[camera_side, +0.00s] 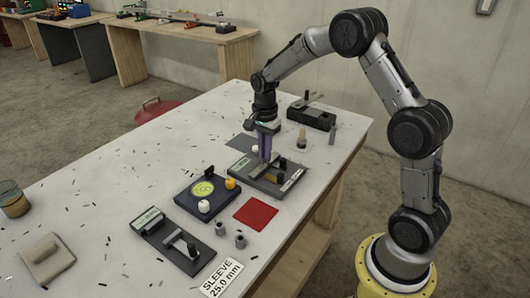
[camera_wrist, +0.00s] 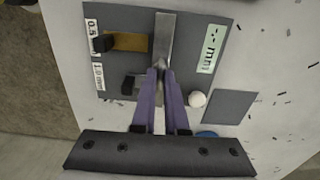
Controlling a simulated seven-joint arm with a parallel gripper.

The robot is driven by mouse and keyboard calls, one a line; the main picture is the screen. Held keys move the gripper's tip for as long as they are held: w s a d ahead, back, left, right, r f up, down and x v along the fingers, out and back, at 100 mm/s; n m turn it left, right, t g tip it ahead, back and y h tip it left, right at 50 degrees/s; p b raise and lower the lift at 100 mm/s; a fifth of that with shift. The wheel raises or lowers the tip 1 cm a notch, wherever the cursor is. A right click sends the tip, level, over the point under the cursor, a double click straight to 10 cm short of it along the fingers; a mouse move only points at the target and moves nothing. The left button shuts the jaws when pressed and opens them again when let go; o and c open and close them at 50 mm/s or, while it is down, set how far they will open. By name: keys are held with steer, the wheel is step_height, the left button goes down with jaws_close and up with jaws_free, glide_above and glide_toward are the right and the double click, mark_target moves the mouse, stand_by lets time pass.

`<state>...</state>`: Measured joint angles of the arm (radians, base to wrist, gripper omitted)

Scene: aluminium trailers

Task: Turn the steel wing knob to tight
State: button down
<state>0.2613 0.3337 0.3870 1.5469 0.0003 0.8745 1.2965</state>
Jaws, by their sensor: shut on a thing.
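My gripper (camera_wrist: 160,72) has its two purple fingers closed on a long flat steel piece, which I take to be the steel wing knob (camera_wrist: 165,38). It stands over a dark grey plate (camera_wrist: 205,20) with a display reading "-.- mm". In the side view, my gripper (camera_side: 265,158) reaches down onto this plate (camera_side: 240,172) on the white table. The fingers hide the near end of the steel piece. I see no mark for tight and cannot tell how far the knob is turned.
On the plate are a brass strip (camera_wrist: 128,42) with a black block, and another dark block (camera_wrist: 128,85). A white ball (camera_wrist: 197,99) is close to the right finger. Side view: a dark box with a yellow disc (camera_side: 203,188), a second gauge plate (camera_side: 180,240), a red square (camera_side: 256,212).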

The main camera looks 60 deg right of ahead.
steer(key=shift+r, duration=0.1)
stand_by(0.3)
steer(key=c, duration=0.9)
jaws_free()
steer(key=shift+c, duration=0.2)
step_height(320, 180, up, 14)
